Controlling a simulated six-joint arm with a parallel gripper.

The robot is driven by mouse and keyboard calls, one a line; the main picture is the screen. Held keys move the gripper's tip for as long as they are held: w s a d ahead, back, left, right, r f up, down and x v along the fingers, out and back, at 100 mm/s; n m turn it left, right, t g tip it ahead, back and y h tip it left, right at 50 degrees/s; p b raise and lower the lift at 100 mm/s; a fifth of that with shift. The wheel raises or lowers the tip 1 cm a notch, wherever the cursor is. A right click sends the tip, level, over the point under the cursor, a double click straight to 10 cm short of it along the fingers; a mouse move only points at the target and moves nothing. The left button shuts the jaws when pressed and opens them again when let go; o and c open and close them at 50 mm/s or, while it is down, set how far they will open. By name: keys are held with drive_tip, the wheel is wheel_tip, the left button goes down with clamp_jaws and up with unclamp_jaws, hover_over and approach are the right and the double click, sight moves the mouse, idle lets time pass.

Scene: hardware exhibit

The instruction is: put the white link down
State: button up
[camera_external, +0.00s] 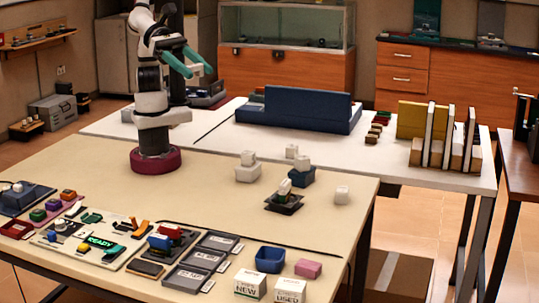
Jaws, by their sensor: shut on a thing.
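My gripper (199,72) has two teal fingers and is raised high above the back of the beige table, up and right of my arm's base. It is shut on the white link, but the link is too small and poorly set off from the fingers to make out its shape or tilt. The fingertips are well clear of the table and touch nothing below. Several small white pieces stand on the table to the right, and I cannot tell whether any is a similar link.
White blocks (247,174), a dark tray with a pale piece (284,203) and a lone white block (342,194) stand right of centre. The table's middle is clear.

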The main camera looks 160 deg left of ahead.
drive_tip(key=s+d+r+m+h, duration=0.1)
drive_tip(key=s+r, duration=0.1)
drive_tip(key=s, duration=0.4)
drive_tip(key=d+f+n+g+y, duration=0.1)
drive_tip(key=d+f+n+y, duration=0.1)
drive_tip(key=d+f, duration=0.5)
drive_tip(key=d+f+n+g+y, duration=0.1)
drive_tip(key=d+f+n+y, duration=0.1)
drive_tip(key=f, duration=0.9)
drive_tip(key=d+f+n+g+y, duration=0.1)
drive_tip(key=d+f, duration=0.4)
drive_tip(key=f, duration=0.4)
drive_tip(key=w+a+f, duration=0.2)
drive_tip(key=a, duration=0.1)
drive_tip(key=w+a+f, duration=0.2)
drive_tip(key=a+f, duration=0.1)
drive_tip(key=w+a+f, duration=0.1)
drive_tip(key=a+f, duration=0.1)
drive_tip(key=a, duration=0.1)
drive_tip(key=shift+w+f, duration=0.25)
drive_tip(key=shift+w, duration=0.15)
drive_tip(key=f, duration=0.4)
drive_tip(key=shift+w+a, duration=0.15)
drive_tip(key=shift+a, duration=0.05)
drive_tip(key=shift+f, duration=0.1)
drive_tip(key=shift+f, duration=0.1)
